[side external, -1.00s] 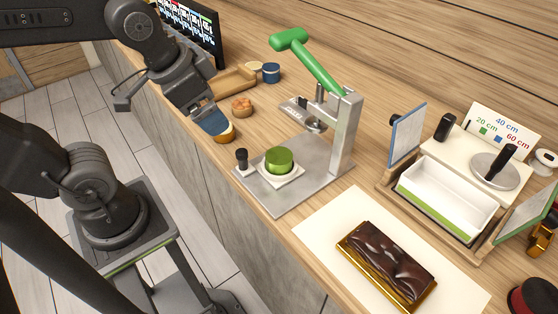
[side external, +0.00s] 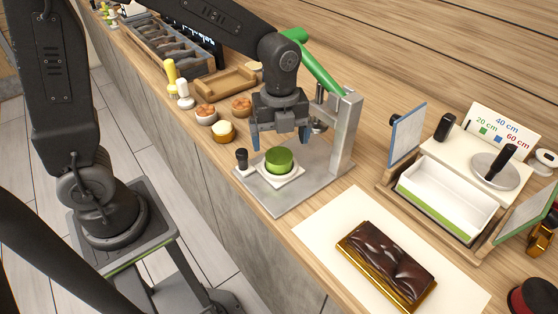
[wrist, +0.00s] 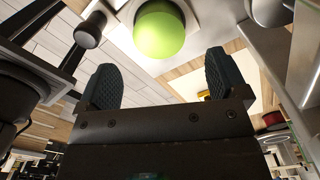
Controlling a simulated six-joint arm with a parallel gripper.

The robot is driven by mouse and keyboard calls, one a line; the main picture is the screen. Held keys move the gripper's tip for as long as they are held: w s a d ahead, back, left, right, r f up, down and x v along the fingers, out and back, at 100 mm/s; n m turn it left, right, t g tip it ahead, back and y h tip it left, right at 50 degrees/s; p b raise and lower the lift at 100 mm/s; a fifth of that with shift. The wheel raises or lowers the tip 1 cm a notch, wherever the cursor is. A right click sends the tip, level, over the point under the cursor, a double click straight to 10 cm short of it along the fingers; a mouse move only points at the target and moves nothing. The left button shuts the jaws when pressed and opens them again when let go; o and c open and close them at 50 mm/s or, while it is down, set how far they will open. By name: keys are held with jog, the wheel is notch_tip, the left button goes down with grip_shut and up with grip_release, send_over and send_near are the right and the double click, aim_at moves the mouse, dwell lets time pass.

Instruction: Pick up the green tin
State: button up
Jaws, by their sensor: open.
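The green tin (side external: 279,159) is a short round tin that sits upright on a small white square pad (side external: 281,174) on the metal base of a press. It also shows in the wrist view (wrist: 159,34), at the top middle, beyond my fingertips. My gripper (side external: 280,137) points down just above the tin, under the press's arm. In the wrist view my gripper's two dark padded fingers (wrist: 161,82) are spread apart with nothing between them. The gap between fingers and tin is small but hard to judge.
The press's grey base (side external: 307,190), upright post (side external: 346,135) and green lever (side external: 320,68) stand close around my gripper. A black knob (side external: 241,158) stands left of the tin. A chocolate cake (side external: 388,262) lies on white paper to the right.

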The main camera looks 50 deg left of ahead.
aim_at(279, 157)
notch_tip(279, 157, down, 6)
dwell(0.4)
jog(key=shift+c, duration=0.4)
jog(key=c, duration=0.9)
jog(key=shift+c, duration=0.2)
jog(key=shift+r, duration=0.15)
